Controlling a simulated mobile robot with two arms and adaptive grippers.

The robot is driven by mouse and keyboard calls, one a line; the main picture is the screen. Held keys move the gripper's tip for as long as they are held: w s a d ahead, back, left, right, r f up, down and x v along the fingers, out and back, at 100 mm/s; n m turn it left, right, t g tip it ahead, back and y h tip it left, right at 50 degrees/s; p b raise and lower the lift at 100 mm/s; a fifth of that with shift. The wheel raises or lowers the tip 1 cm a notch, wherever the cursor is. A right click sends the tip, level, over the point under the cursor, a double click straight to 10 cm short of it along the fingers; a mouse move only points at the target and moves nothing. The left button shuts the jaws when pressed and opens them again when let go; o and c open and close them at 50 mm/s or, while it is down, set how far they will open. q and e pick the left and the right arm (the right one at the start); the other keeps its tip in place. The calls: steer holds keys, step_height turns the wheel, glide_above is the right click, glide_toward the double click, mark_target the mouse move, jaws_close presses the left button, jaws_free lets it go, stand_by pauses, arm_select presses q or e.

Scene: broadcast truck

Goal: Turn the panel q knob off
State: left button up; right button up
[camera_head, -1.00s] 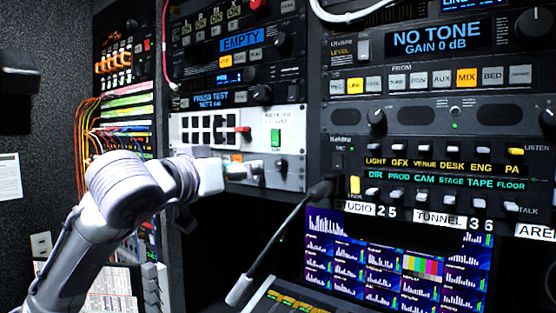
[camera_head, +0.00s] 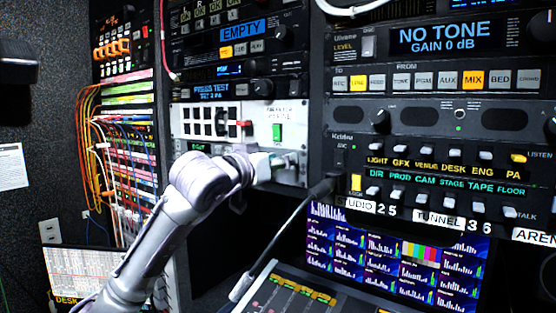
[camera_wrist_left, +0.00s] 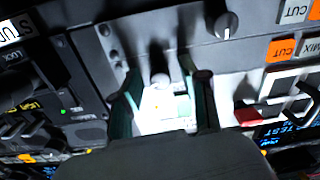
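A white rack panel (camera_head: 212,122) stands in the middle of the head view, with a green rocker switch (camera_head: 277,133) and a red-tipped lever (camera_head: 244,124). My left gripper (camera_head: 286,164) is at the panel's lower right, below the green switch, and hides that part. In the left wrist view my left gripper (camera_wrist_left: 162,100) has its two dark green fingers spread apart. A small round pale knob (camera_wrist_left: 160,79) shows between them, with a bright lit patch beside it. I cannot read a "q" label or tell the knob's setting. My right gripper is in no view.
A black gooseneck microphone (camera_head: 285,235) rises just right of my left arm. Intercom rows (camera_head: 445,175) and a meter screen (camera_head: 400,258) lie to the right. Patch cables (camera_head: 92,125) hang at the left. Another dark knob with a white pointer (camera_wrist_left: 226,25) is nearby.

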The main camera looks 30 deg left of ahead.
arm_select(q)
jaws_close()
